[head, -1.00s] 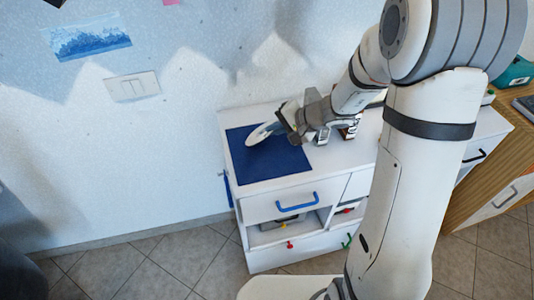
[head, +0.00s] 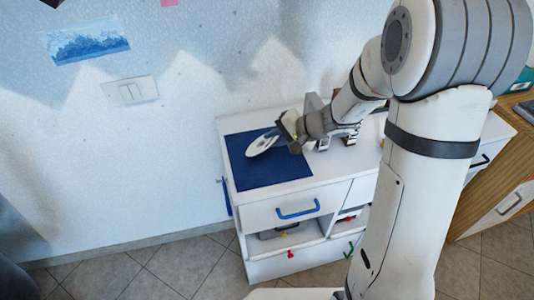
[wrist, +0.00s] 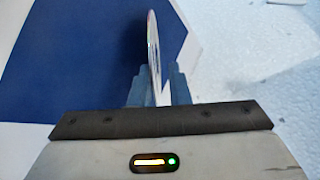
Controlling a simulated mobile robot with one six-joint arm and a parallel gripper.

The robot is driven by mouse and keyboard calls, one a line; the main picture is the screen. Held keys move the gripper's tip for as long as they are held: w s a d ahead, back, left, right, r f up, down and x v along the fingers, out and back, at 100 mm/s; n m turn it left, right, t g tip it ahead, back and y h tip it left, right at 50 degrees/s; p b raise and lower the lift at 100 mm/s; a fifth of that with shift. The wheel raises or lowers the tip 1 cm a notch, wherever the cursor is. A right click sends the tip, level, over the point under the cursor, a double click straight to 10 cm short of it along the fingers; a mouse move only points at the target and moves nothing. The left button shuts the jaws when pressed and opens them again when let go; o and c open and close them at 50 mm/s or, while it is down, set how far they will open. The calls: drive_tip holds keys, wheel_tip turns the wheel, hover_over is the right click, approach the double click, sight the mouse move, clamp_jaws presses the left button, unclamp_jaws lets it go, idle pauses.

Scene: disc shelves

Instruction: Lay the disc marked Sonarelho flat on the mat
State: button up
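My gripper (head: 283,132) is shut on a white disc (head: 262,144), which it holds tilted over the mat. The wrist view shows the disc (wrist: 153,50) edge-on between the two fingers, so any marking on its face cannot be read. The dark blue mat (head: 265,176) lies on the left part of the white cabinet top. It also shows in the wrist view (wrist: 75,60). Whether the disc's lower edge touches the mat, I cannot tell.
The white cabinet (head: 257,212) has a blue drawer handle (head: 298,209) and open compartments below. A few items stand on the top just right of my gripper, partly hidden by my arm. A wall with a light switch (head: 130,90) rises behind.

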drive_tip(key=p+v, duration=0.2)
drive_tip(key=v, duration=0.6)
wheel_tip(320, 180, up, 8)
drive_tip(key=s+d+p, duration=0.1)
drive_tip(key=d+p, duration=0.1)
drive_tip(key=p, duration=0.2)
drive_tip(key=shift+p, duration=0.35)
drive_tip(key=shift+f, duration=0.1)
drive_tip(key=s+d+r+n+h, duration=0.1)
drive_tip(key=s+d+n+h, duration=0.1)
drive_tip(key=s, duration=0.4)
drive_tip(key=s+d+r+n+g+h, duration=0.1)
drive_tip(key=s+d+h, duration=0.1)
drive_tip(key=s+h, duration=0.2)
drive_tip(key=s+d+r+n+h, duration=0.2)
drive_tip(key=s, duration=0.6)
drive_tip(key=shift+s+d+n+g+h, duration=0.25)
drive_tip(key=shift+s+n+g+h, duration=0.05)
drive_tip(key=shift+s+h, duration=0.1)
